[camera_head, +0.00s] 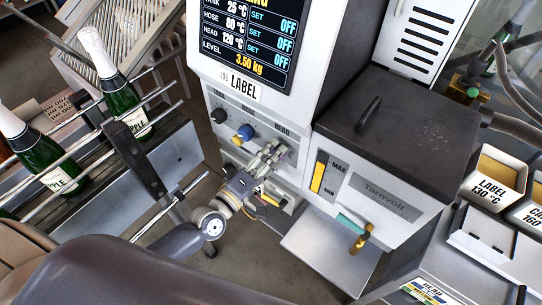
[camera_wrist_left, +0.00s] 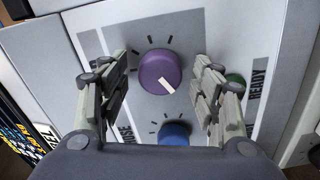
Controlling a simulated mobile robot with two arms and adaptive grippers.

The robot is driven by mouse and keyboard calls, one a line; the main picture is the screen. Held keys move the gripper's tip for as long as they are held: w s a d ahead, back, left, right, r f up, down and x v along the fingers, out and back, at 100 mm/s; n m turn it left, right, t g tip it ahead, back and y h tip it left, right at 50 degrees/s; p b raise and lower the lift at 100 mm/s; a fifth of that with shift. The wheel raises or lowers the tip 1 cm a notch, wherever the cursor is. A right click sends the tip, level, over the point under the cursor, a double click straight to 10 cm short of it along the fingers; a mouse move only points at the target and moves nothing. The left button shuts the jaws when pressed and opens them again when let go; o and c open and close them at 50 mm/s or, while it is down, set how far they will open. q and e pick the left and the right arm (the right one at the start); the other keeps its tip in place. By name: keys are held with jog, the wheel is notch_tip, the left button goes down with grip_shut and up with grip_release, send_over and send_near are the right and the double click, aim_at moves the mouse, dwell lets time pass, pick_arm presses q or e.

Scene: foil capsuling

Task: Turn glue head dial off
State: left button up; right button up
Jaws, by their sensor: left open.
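The head dial is a purple knob (camera_wrist_left: 159,72) with a white pointer, seen in the left wrist view on the grey control panel. Its pointer aims toward the lower right of that picture. My left gripper (camera_head: 270,157) is at the panel and hides this dial in the head view. In the left wrist view, the fingers of my left gripper (camera_wrist_left: 160,78) are open, one on each side of the purple knob, with gaps visible. A blue hose dial (camera_head: 244,133) sits beside it, and a black dial (camera_head: 219,115) is farther left. My right gripper is not in view.
The display (camera_head: 252,40) above the dials reads OFF in its SET rows. A green button (camera_wrist_left: 235,80) is close to one finger. A dark-lidded glue tank (camera_head: 385,120) stands right of the panel. Bottles (camera_head: 112,85) stand on a railed conveyor at left.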

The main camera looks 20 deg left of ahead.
pick_arm(q)
jog(key=v, duration=1.2)
jog(key=s+a+f+m+g+y, duration=0.1)
jog(key=s+a+f+m+g, duration=0.1)
jog(key=f, duration=0.8)
jog(key=s+a+f+m+g+y, duration=0.2)
jog(key=f+m, duration=0.1)
jog(key=f, duration=0.7)
jog(key=s+a+f+m+g+y, duration=0.1)
jog(key=s+a+f+m+g, duration=0.15)
jog(key=f, duration=0.65)
jog(key=s+d+f+m+g+y, duration=0.1)
jog(key=s+f+m+g, duration=0.2)
jog(key=s+f, duration=0.7)
jog(key=s+d+f+m+g+y+b, duration=0.1)
jog(key=s+f+m+g, duration=0.2)
jog(key=s+f+g, duration=0.3)
jog(key=s+f, duration=0.4)
jog(key=s, duration=0.5)
jog(key=shift+d+f, duration=0.15)
jog(key=shift+f, duration=0.25)
jog(key=shift+g, duration=0.25)
